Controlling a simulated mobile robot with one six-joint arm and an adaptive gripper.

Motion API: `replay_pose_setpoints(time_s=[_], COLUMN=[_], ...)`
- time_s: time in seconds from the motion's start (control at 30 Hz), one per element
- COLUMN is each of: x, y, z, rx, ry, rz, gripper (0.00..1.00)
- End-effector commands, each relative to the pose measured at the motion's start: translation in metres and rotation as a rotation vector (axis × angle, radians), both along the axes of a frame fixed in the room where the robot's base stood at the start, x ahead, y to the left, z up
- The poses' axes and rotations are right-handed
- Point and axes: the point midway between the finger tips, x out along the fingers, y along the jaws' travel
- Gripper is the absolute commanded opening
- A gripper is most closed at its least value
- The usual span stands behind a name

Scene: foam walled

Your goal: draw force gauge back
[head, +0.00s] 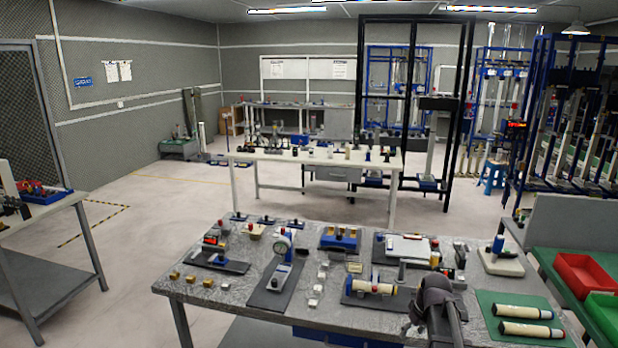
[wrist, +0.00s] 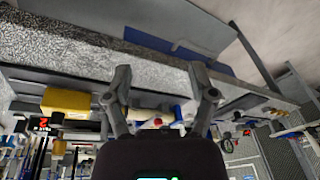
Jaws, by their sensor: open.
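A gauge with a round white dial (head: 283,243) stands on a dark mat (head: 265,296) at the middle left of the near bench in the head view. A device with a red display (head: 211,240) stands to its left on another dark mat. I cannot tell for sure which of them is the force gauge. My gripper (wrist: 161,84) is open in the wrist view, with its two grey fingers apart and nothing held between them. In the head view my dark arm hangs over the front right of the bench, and its fingertips are not clear.
The near bench (head: 225,293) is crowded. A cream cylinder (head: 372,287) lies left of my arm; two more (head: 524,312) lie on a green mat at the right. Red (head: 582,275) and green bins stand further right. In the wrist view a yellow block (wrist: 65,103) shows left of the fingers.

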Motion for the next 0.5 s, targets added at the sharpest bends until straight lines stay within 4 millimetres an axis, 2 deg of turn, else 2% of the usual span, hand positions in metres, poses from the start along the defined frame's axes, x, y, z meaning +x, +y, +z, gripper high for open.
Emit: replay_pose_setpoints(time_s=[0.03, 0.2, 0.4, 0.5], x=[-0.019, -0.062, -0.108, -0.123], y=[0.02, 0.066, 0.104, 0.114], z=[-0.012, -0.031, -0.049, -0.054], rx=[-0.007, -0.041, -0.089, -0.107], ry=[0.021, 0.087, 0.14, 0.154], rz=[-0.018, -0.115, -0.221, -0.26], gripper=[0.73, 0.73, 0.73, 0.73])
